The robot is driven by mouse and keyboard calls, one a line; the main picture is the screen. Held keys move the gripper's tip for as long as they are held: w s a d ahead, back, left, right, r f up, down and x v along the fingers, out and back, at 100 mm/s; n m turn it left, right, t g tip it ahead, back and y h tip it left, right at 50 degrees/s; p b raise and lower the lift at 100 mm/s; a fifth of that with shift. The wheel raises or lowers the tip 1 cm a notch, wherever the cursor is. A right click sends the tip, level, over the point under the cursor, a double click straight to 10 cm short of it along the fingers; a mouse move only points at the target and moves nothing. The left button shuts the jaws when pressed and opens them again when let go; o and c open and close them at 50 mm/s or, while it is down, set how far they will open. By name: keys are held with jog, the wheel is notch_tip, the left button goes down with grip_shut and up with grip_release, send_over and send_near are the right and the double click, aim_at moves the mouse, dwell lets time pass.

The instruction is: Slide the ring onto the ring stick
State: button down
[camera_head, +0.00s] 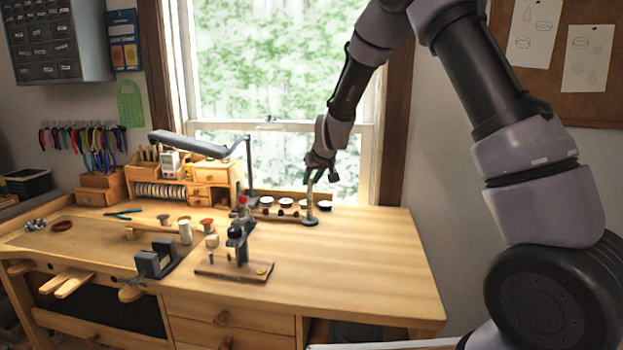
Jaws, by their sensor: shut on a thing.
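My gripper (322,176) hangs at the back of the workbench, in front of the window, with its fingers pointing down. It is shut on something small. I cannot make out the ring, which is too small or hidden at the fingers. A slim upright stick on a round dark base (310,222), which looks like the ring stick, stands on the bench right below my gripper. The stick's top is close to the fingers in the picture. I cannot tell whether they touch or whether anything is around the stick.
Several small round pots, one at the right (325,205), stand along the bench's back edge. A lamp (205,146) arches over a wooden organizer (208,184). A small clamp tool on a wooden board (234,268) and a dark vise (157,260) stand forward. The bench's right side (370,255) is clear.

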jog(key=c, duration=0.5)
grip_release()
jog(key=shift+c, duration=0.2)
jog(key=v, duration=1)
jog(key=shift+s+r, duration=0.2)
jog(key=shift+r, duration=0.1)
jog(key=shift+d, duration=0.1)
